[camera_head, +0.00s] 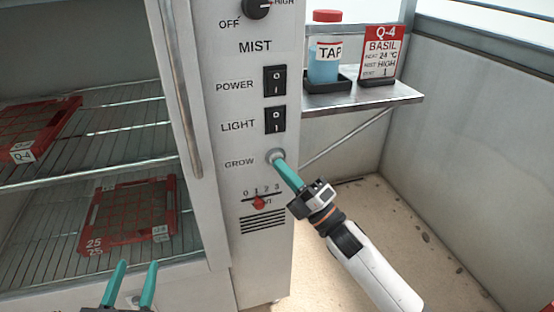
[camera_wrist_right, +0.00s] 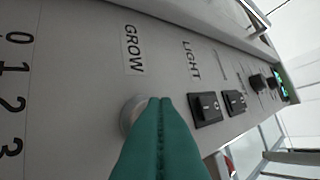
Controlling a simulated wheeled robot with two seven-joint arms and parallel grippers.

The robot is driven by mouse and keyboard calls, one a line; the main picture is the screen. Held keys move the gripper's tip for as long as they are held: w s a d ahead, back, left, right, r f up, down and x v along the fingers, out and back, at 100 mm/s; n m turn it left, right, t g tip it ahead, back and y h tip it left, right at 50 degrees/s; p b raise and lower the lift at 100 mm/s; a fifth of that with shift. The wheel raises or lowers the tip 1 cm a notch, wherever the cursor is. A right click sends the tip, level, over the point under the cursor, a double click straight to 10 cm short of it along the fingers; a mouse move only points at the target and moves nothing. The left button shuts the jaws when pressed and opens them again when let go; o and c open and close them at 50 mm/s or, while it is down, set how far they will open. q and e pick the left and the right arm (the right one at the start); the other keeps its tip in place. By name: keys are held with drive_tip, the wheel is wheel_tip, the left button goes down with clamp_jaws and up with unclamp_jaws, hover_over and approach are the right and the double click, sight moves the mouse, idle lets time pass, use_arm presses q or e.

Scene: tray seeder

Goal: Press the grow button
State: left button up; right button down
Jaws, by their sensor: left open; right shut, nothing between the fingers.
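The grow button (camera_head: 275,156) is a round metal button beside the GROW label on the cabinet's front panel. In the right wrist view the button (camera_wrist_right: 130,114) is partly hidden behind my fingers. My right gripper (camera_head: 278,163) is shut and empty, with its teal fingertips at the button. It also shows in the right wrist view (camera_wrist_right: 160,102). I cannot tell whether the tips press the button or only touch it. My left gripper (camera_head: 132,268) is open and empty at the lower left, in front of the cabinet's lower part.
Above the button are the LIGHT switch (camera_head: 275,120), the POWER switch (camera_head: 274,81) and the MIST knob (camera_head: 256,7). A red slider (camera_head: 259,203) is below. Red trays (camera_head: 81,249) lie on wire shelves at left.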

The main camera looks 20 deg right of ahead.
use_arm(q)
drive_tip(key=shift+d+r, duration=0.1)
drive_tip(key=shift+r, duration=0.2)
use_arm(e)
drive_tip(key=shift+w, duration=0.3)
idle(0.3)
drive_tip(key=shift+s, duration=0.25)
use_arm(q)
drive_tip(key=shift+a+f+g+y, duration=0.2)
drive_tip(key=shift+f+g+y, duration=0.3)
drive_tip(key=shift+f, duration=0.7)
use_arm(e)
drive_tip(key=shift+s, duration=0.65)
use_arm(q)
drive_tip(key=shift+p, duration=0.35)
use_arm(e)
drive_tip(key=shift+s, duration=0.1)
use_arm(q)
drive_tip(key=f+g, duration=0.1)
drive_tip(key=s+a+f+g+p, duration=0.1)
drive_tip(key=f, duration=0.1)
drive_tip(key=f+g, duration=0.2)
drive_tip(key=shift+s+a+f+y, duration=0.15)
drive_tip(key=shift+s+y, duration=0.1)
drive_tip(key=shift+y, duration=0.15)
use_arm(e)
drive_tip(key=s, duration=0.4)
drive_tip(key=shift+s+d, duration=0.1)
drive_tip(key=shift+s, duration=0.3)
